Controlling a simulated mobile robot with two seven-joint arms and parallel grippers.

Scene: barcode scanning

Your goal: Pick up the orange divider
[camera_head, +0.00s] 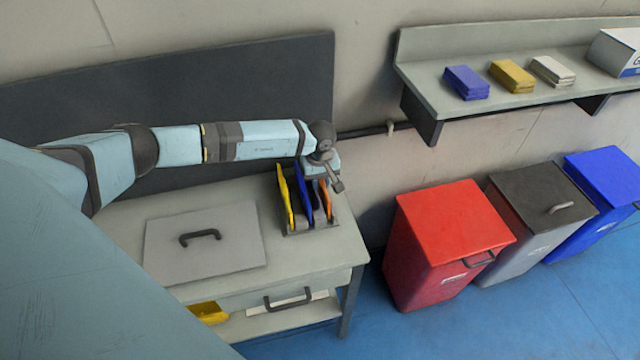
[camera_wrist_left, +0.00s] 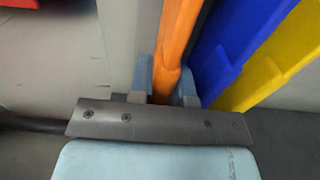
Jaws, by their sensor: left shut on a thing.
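The orange divider (camera_head: 326,197) stands in a dark rack (camera_head: 309,228) at the right end of the table, on the right of the blue divider (camera_head: 303,190) and the yellow divider (camera_head: 285,195). My left gripper (camera_wrist_left: 167,85) is shut on the orange divider (camera_wrist_left: 178,40), with one finger on each side of it. In the left wrist view the blue divider (camera_wrist_left: 232,50) and the yellow divider (camera_wrist_left: 285,58) are to the right of the orange one. In the head view my arm hides the upper part of the orange divider. My right gripper is not in view.
A grey panel with a black handle (camera_head: 205,258) lies on the table left of the rack. A red bin (camera_head: 450,225), a grey bin (camera_head: 540,205) and a blue bin (camera_head: 602,180) stand to the right. A wall shelf (camera_head: 440,80) holds blue, yellow and white stacks.

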